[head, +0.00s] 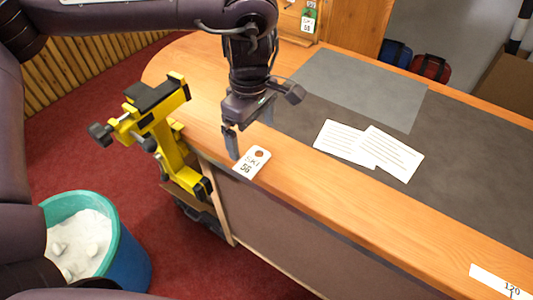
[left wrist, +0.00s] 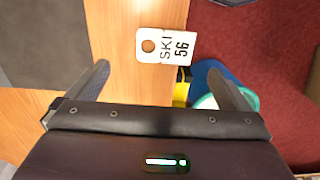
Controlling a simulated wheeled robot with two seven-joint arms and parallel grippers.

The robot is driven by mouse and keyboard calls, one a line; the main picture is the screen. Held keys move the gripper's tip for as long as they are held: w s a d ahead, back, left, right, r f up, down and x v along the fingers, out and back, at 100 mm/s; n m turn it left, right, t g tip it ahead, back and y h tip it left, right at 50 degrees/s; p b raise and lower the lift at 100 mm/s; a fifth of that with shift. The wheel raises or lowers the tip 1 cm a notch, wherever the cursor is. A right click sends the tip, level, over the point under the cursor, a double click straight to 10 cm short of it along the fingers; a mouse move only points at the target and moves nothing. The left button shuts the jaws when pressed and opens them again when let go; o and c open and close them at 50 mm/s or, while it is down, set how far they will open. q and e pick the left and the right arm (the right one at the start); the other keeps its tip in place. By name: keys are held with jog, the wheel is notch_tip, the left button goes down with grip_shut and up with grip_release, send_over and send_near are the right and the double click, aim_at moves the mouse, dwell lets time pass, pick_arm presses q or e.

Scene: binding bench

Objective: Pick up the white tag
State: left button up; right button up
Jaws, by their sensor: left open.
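The white tag (head: 252,163) lies flat on the wooden counter at its front edge. It reads "SKI 56" and has a round hole at one end. In the left wrist view the tag (left wrist: 167,58) juts slightly past the counter edge, beyond my fingertips and roughly in line with the gap between them. My left gripper (head: 250,140) points down over the counter beside the tag. Its two fingers (left wrist: 158,75) are apart with nothing between them. My right gripper is not in view.
Two printed cards (head: 370,148) lie on the grey mat (head: 460,160). A yellow and black clamp stand (head: 165,135) stands at the counter's left end. A blue-green bucket (head: 125,262) is on the red carpet. A "120" label (head: 500,282) is at the front right edge.

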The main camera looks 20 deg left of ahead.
aim_at(252, 161)
pick_arm(q)
jog(key=f, duration=0.1)
jog(key=s+a+f+p, duration=0.1)
jog(key=f, duration=0.1)
jog(key=shift+s, duration=0.15)
jog(key=shift+w+d+f+p, duration=0.15)
jog(key=shift+d+f+p, duration=0.1)
jog(key=shift+f, duration=0.4)
jog(key=shift+w+d+f+p, duration=0.1)
jog(key=shift+d+f, duration=0.1)
jog(key=shift+f, duration=1)
jog(key=shift+a, duration=0.1)
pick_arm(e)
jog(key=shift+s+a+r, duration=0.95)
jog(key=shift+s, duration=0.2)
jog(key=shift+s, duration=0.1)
